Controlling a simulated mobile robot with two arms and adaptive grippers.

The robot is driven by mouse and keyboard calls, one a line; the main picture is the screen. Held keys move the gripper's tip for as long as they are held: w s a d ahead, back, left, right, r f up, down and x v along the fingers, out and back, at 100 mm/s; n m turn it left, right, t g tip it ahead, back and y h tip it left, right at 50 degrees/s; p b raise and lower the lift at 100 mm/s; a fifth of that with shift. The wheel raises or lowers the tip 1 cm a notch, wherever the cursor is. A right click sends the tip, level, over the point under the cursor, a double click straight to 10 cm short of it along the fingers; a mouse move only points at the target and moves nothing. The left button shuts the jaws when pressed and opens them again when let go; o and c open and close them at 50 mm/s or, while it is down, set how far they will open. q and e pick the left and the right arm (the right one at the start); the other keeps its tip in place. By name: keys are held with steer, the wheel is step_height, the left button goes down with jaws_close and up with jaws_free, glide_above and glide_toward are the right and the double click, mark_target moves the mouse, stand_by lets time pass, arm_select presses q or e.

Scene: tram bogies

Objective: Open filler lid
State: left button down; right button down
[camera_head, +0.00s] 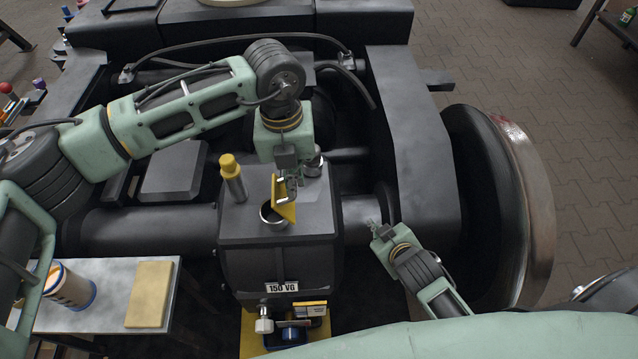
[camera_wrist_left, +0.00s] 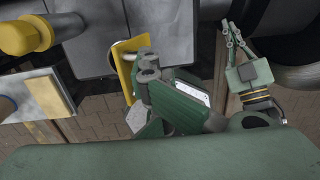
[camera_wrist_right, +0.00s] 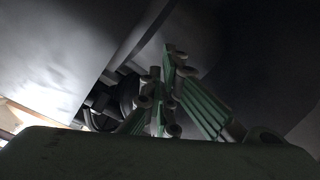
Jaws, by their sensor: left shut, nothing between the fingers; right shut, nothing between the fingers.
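The yellow filler lid (camera_head: 284,205) stands tilted up on the dark gearbox (camera_head: 277,253), at the right side of the round filler neck (camera_head: 268,216), whose mouth shows. In the left wrist view the lid (camera_wrist_left: 124,72) stands on edge beside my fingers. My left gripper (camera_head: 292,190) is shut and empty, right beside the lid's upper part; I cannot tell whether it touches. My right gripper (camera_head: 374,230) is shut and empty, low at the right of the gearbox, apart from the lid. The right wrist view is dark and shows its fingers (camera_wrist_right: 165,95).
A yellow-capped post (camera_head: 233,178) stands left of the filler on the gearbox. A bench (camera_head: 107,280) at the lower left holds a yellow pad (camera_head: 150,294) and a container (camera_head: 70,287). A large wheel (camera_head: 520,200) stands at the right.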

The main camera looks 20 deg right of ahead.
arm_select(q)
steer(key=shift+a+f, duration=0.15)
steer(key=shift+f, duration=0.15)
arm_select(e)
steer(key=w+r+n+t+y, duration=0.4)
steer(key=w+r+n, duration=0.2)
steer(key=r, duration=0.3)
steer(key=w+r+n+t+y, duration=0.35)
steer(key=w+r+n, duration=0.2)
steer(key=r, duration=0.25)
steer(key=s+a+r+n+g+y, duration=0.2)
steer(key=s+r+n+g+y, duration=0.3)
steer(key=s+n+g+y, duration=1.05)
steer(key=w+a+f+n+t+h, duration=0.1)
steer(key=w+a+h, duration=0.4)
steer(key=a, duration=0.8)
steer(key=shift+w+n+t, duration=0.4)
steer(key=shift+w+n, duration=0.2)
steer(key=shift+w, duration=0.55)
